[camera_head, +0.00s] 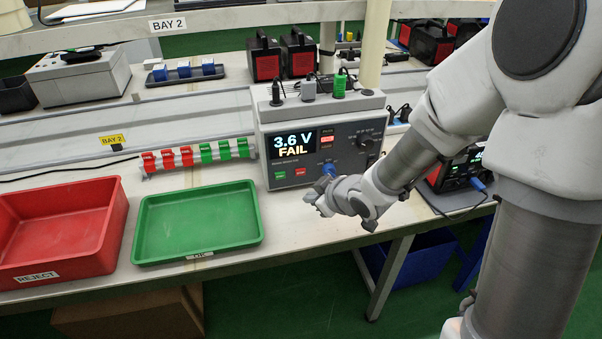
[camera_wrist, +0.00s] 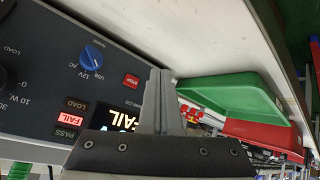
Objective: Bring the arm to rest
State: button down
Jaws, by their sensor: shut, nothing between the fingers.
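My gripper (camera_head: 316,197) is shut and empty in front of the lower right part of the grey tester (camera_head: 347,150), above the front of the bench. My arm reaches in from the right of the head view. In the wrist view the two fingers (camera_wrist: 159,98) lie together, with nothing between them. The tester's panel (camera_wrist: 60,65) shows beside them, with a blue knob and a lit FAIL lamp. In the head view the tester's screen reads 3.6 V FAIL. I cannot tell whether the fingertips touch the panel.
The empty green OK tray (camera_head: 200,222) and empty red REJECT bin (camera_head: 62,232) stand left on the bench. A rack of red and green pieces (camera_head: 196,157) lies behind the tray. A shelf edge (camera_head: 215,18) crosses above. A black device (camera_head: 462,170) stands right, behind my arm.

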dwell(0.4)
jog(key=s+d+r+m+h, duration=0.6)
jog(key=d+r, duration=0.6)
jog(key=s+d+r+m+g+y, duration=0.1)
jog(key=s+r+m, duration=0.15)
jog(key=s, duration=0.55)
jog(key=s+r+m+g, duration=0.1)
jog(key=s+r+m, duration=0.15)
jog(key=s, duration=0.55)
notch_tip(320, 180, up, 16)
jog(key=p, duration=1.5)
jog(key=shift+d, duration=0.2)
